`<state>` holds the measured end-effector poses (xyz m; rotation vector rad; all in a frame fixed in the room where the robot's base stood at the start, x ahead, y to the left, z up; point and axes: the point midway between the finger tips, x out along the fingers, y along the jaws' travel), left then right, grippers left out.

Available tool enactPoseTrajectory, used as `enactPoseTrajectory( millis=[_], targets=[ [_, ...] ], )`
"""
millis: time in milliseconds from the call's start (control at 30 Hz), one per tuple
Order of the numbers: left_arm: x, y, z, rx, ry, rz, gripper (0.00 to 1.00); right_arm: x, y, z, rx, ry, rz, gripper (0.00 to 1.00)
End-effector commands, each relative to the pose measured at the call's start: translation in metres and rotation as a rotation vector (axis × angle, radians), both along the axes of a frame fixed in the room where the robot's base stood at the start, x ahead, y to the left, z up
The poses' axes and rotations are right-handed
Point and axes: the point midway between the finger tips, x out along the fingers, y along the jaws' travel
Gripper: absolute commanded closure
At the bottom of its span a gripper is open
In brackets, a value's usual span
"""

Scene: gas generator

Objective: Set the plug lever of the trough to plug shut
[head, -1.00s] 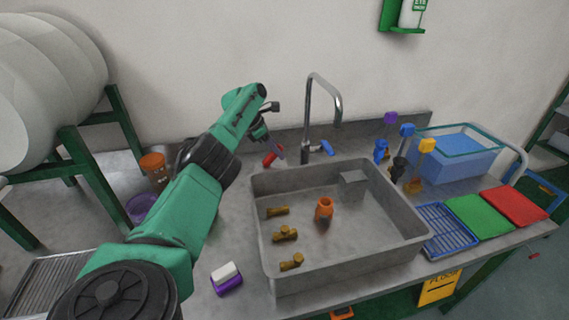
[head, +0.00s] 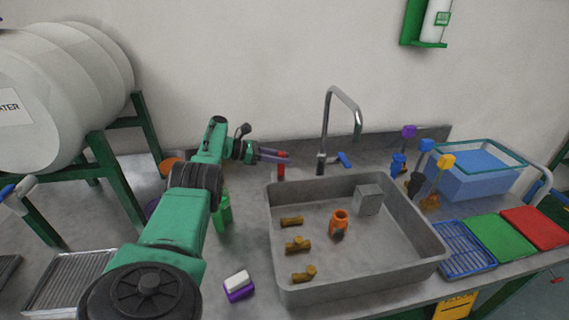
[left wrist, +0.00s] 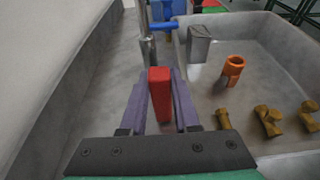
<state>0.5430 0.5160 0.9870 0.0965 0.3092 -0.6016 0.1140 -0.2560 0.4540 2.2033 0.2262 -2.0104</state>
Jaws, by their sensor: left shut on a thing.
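The red plug lever (head: 281,172) stands upright at the back left corner of the grey trough (head: 277,235). My left gripper (head: 284,156) reaches to it from the left, and its purple fingers lie around the lever's upper part. In the left wrist view the red lever (left wrist: 160,92) sits between the two fingers, which are shut on it. The lever's foot is partly hidden. My right gripper is in neither view.
A steel tap (head: 328,125) with a blue handle (head: 344,159) stands just right of the lever. The trough holds brass fittings (head: 297,245), an orange part (head: 339,222) and a grey block (head: 368,200). A green bottle (head: 223,213) stands beside my arm.

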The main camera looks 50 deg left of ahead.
Motion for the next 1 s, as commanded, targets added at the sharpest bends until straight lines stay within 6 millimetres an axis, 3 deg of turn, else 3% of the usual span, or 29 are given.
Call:
enactPoseTrajectory(
  millis=[533, 567, 633, 1000],
  targets=[
    [-0.0035, 0.0033, -0.0002, -0.012, -0.021, 0.003, 1.0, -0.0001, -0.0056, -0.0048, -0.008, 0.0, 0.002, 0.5],
    [-0.0035, 0.0033, -0.0003, -0.012, -0.021, 0.003, 0.66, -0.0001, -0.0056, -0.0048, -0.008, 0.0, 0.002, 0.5],
    [-0.0034, 0.0031, -0.0003, -0.012, -0.021, 0.003, 0.4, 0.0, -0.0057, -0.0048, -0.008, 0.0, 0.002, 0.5],
    [-0.0053, 0.0041, 0.0012, -0.014, -0.022, 0.002, 0.4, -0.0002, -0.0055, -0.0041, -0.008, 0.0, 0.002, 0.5]
  ],
)
